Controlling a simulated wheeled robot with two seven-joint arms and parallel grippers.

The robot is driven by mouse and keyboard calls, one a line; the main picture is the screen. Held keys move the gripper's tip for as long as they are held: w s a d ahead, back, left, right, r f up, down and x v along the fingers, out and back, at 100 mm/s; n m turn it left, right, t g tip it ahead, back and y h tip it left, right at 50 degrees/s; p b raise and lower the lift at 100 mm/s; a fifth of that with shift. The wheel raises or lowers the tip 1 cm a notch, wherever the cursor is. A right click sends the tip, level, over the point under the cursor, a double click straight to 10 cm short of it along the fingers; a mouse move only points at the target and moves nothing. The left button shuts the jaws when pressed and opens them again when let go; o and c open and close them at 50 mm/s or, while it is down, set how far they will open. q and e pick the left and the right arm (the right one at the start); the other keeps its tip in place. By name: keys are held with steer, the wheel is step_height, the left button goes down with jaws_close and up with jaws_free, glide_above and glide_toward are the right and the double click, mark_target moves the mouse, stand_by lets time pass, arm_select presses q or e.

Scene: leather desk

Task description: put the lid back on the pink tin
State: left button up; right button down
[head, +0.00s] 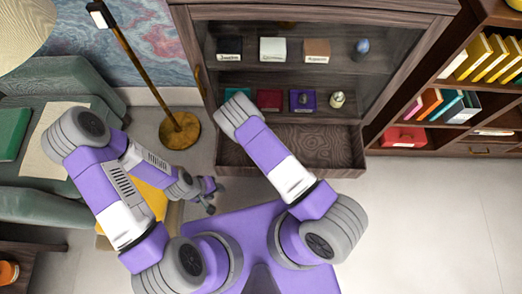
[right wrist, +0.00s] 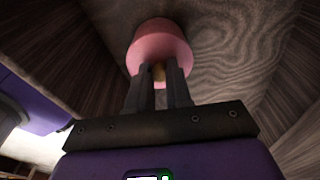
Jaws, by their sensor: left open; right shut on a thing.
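In the right wrist view, my right gripper (right wrist: 159,74) is shut on a small gold knob on a round pink piece (right wrist: 158,42), which looks like the pink tin's lid. The fingers hide part of the knob. I cannot tell whether a tin body is behind the pink piece. Wood grain fills the background. In the head view my right gripper is hidden behind its own arm near the open drawer (head: 318,142), and no pink tin shows. My left gripper (head: 212,197) is open and empty, low beside the base, left of the drawer.
Above the drawer stands a dark wooden cabinet (head: 385,15) with small boxes and ornaments on its shelves. A brass floor lamp (head: 180,130) and a green sofa (head: 60,80) are at left. A bookcase (head: 450,100) is at right. The floor at lower right is clear.

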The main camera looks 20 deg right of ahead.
stand_by(0.4)
steer(key=shift+c, duration=2.4)
jaws_free()
steer(key=shift+r+p, duration=2.4)
steer(key=shift+r, duration=1.05)
jaws_close()
steer(key=shift+f, duration=0.2)
